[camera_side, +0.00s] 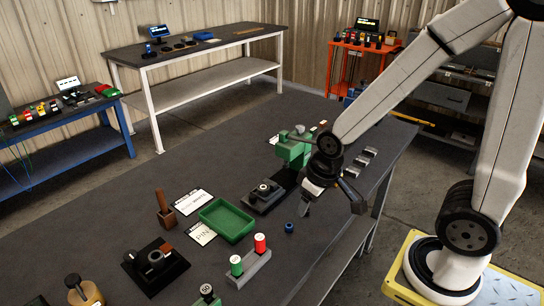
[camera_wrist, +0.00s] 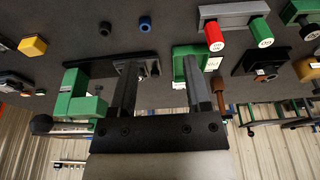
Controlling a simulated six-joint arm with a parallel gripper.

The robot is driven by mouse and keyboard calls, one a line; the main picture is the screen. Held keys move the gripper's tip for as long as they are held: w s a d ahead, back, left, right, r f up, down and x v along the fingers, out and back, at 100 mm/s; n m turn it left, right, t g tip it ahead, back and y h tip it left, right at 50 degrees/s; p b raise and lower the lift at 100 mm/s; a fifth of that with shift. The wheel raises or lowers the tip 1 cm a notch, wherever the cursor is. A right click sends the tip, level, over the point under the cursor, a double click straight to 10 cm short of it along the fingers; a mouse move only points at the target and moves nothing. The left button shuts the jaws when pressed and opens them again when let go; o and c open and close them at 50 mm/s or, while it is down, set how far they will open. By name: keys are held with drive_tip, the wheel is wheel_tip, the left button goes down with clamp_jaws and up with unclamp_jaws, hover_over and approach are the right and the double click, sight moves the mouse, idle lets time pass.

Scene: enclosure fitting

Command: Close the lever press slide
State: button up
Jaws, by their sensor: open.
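The green lever press (camera_side: 293,150) stands on the dark bench, with its lever arm and dark knob at the top. Its black base carries the slide (camera_side: 265,193), which sits out in front of the green frame. In the wrist view the green press (camera_wrist: 80,97) is at the left, with the black lever ball (camera_wrist: 41,124) below it. The black base (camera_wrist: 85,59) runs right, partly hidden by one finger. My gripper (camera_side: 330,209) is open above the bench, right of the slide in the side view. In the wrist view my gripper (camera_wrist: 161,65) has nothing visible between its fingers.
A green tray (camera_side: 226,218), label cards (camera_side: 192,202) and a blue ring (camera_side: 289,227) lie near the press. A grey holder with red and green cylinders (camera_side: 250,262) stands at the front. Small grey parts (camera_side: 363,157) lie at right. The bench's far left is clear.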

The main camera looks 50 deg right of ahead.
drive_tip(key=shift+w+a+n, duration=0.1)
drive_tip(key=shift+w+n, duration=0.15)
drive_tip(key=shift+n, duration=0.05)
drive_tip(key=c, duration=0.7)
drive_tip(key=w+a+n+g+h, duration=0.1)
drive_tip(key=w+a+n, duration=0.2)
drive_tip(key=w+n, duration=0.5)
drive_tip(key=shift+w+f+n, duration=0.15)
drive_tip(key=shift+f+n, duration=0.1)
drive_tip(key=shift+n, duration=0.65)
drive_tip(key=w+a+f+n+h, duration=0.1)
drive_tip(key=w+a+n+h, duration=0.2)
drive_tip(key=w+n, duration=0.5)
drive_tip(key=shift+w+a+f+n, duration=0.25)
drive_tip(key=shift+a+n, duration=0.25)
drive_tip(key=shift+n, duration=0.8)
